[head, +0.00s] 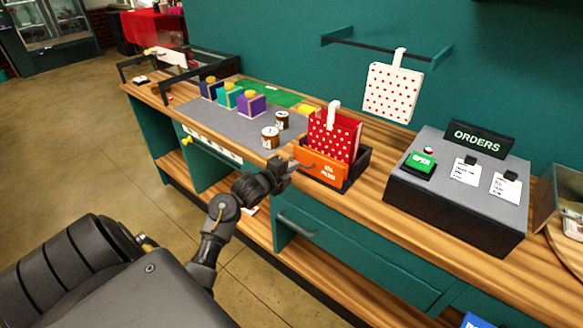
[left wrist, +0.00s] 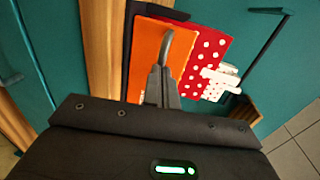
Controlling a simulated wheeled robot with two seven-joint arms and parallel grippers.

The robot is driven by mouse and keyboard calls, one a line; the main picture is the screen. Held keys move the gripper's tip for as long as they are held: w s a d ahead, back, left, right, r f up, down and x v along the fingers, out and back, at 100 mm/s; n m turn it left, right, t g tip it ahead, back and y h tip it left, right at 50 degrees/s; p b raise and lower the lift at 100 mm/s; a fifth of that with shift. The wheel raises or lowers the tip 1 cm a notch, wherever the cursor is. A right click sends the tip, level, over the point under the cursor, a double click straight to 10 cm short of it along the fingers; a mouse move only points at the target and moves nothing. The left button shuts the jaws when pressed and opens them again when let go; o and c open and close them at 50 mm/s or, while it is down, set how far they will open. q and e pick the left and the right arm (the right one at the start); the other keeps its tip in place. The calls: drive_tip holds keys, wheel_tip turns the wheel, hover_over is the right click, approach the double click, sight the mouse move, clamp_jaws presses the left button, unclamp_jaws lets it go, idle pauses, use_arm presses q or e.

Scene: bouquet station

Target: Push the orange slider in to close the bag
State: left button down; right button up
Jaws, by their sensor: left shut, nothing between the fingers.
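The orange slider (head: 322,167) is an upright panel at the front of a dark tray (head: 359,168) on the counter. The red bag with white dots (head: 335,134) stands in the tray just behind it, with a white handle on top. My left gripper (head: 291,165) is shut and empty, close at the slider's left side; contact is unclear. My right gripper is not in view.
Two small jars (head: 270,137) and several coloured boxes (head: 250,103) stand on a grey mat left of the tray. A grey ORDERS console (head: 460,190) with a green button stands to the right. A white dotted bag (head: 393,92) hangs on the wall rail. Bare counter lies between tray and console.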

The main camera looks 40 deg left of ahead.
sight(305, 157)
use_arm(q)
drive_tip(key=b+x, duration=0.1)
drive_tip(key=x, duration=0.2)
drive_tip(key=b+x, duration=0.1)
drive_tip(key=shift+w+r+b, duration=0.3)
drive_tip(key=shift+w, duration=0.1)
drive_tip(key=shift+r, duration=0.35)
drive_tip(key=shift+d, duration=0.1)
drive_tip(key=shift+s+d+r+p, duration=0.1)
drive_tip(key=shift+s+p, duration=0.2)
drive_tip(key=shift+p, duration=0.3)
drive_tip(key=b+v, duration=0.1)
drive_tip(key=v, duration=1.2)
drive_tip(key=shift+s, duration=0.25)
